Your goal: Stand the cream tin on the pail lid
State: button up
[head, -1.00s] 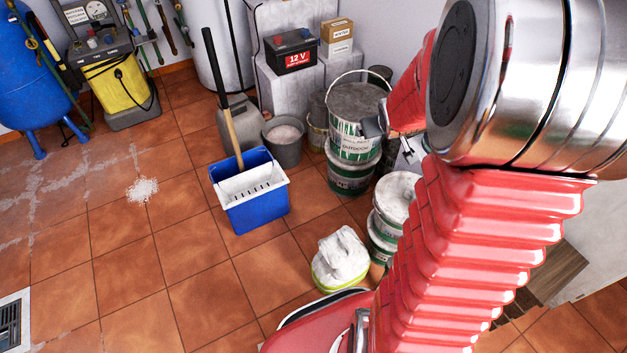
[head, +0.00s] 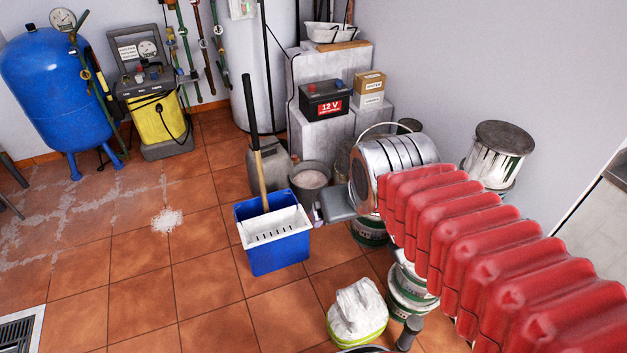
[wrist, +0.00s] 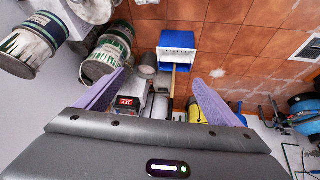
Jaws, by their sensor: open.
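My gripper (wrist: 158,76) is open and empty in the wrist view, its two purple fingers spread apart. In the head view only its grey body (head: 337,204) shows clearly, left of my silver wrist. A paint-dripped, pale tin (head: 499,150) with a dark top stands at right, behind my arm; I cannot tell whether it is the cream tin. A similar dripped tin (wrist: 27,45) is at the wrist view's left edge. White-and-green pails (head: 408,290) stand partly hidden under my arm. Stacked pails (wrist: 108,50) lie left of the fingers in the wrist view. Which lid is meant is unclear.
A blue mop bucket (head: 272,238) stands left of my gripper. A white bag-like bundle (head: 357,312) sits in front of the pails. A grey bucket (head: 311,180) and a car battery (head: 325,100) are behind. The tiled floor at left is mostly clear.

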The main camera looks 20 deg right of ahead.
jog(key=s+a+y, duration=0.1)
jog(key=s+a, duration=0.3)
jog(key=s, duration=0.1)
jog(key=shift+r+n+g, duration=0.3)
jog(key=shift+r, duration=0.1)
dwell(0.8)
